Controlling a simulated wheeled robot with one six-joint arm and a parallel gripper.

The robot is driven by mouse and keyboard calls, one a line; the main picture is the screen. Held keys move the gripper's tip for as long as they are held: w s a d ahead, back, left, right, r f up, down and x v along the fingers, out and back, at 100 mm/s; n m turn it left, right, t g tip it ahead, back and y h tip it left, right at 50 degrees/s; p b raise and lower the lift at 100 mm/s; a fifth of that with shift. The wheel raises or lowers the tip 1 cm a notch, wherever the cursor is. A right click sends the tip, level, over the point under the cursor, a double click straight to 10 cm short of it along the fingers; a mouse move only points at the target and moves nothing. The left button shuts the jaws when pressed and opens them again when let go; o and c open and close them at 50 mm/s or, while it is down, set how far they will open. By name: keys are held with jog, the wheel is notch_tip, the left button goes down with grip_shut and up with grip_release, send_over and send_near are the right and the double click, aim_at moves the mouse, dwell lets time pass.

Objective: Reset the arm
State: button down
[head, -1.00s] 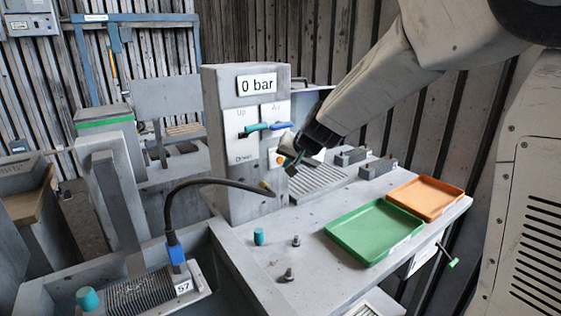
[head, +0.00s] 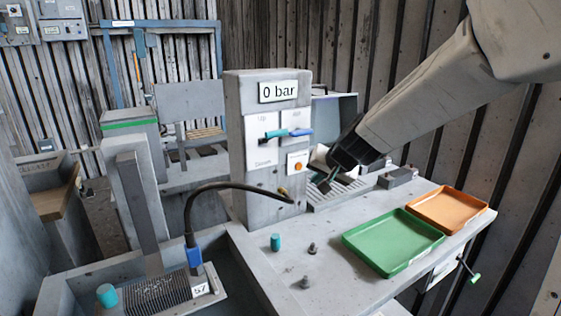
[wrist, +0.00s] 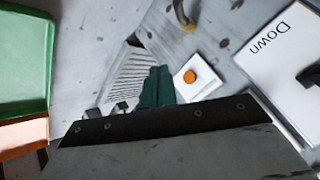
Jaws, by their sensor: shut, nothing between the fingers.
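My gripper (head: 324,183) is at the end of my arm, which reaches in from the upper right in the head view. It hangs above the bench, just right of the grey panel column (head: 262,150) and close to its orange button (head: 298,166). In the wrist view my gripper's dark green fingers (wrist: 158,88) are together with nothing between them. The orange button (wrist: 190,77) on its white plate shows just right of the fingertips there, and I cannot tell the exact gap.
A green tray (head: 392,272) and an orange tray (head: 482,222) lie on the bench's right side. Blue-green levers (head: 284,134) stick out of the column under a "0 bar" display (head: 284,91). A black hose (head: 222,187) runs to a finned block (head: 160,298) at lower left.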

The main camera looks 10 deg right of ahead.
jog(key=s+d+r+n+g+h, duration=0.1)
jog(key=s+n+g, duration=0.1)
jog(key=s, duration=1.6)
jog(key=s+d+r+n+g+h, duration=0.1)
jog(key=s+n+g, duration=0.2)
jog(key=s, duration=1.4)
jog(key=shift+s+d+r+g, duration=0.2)
jog(key=shift+s+d+g, duration=0.2)
jog(key=shift+g, duration=0.6)
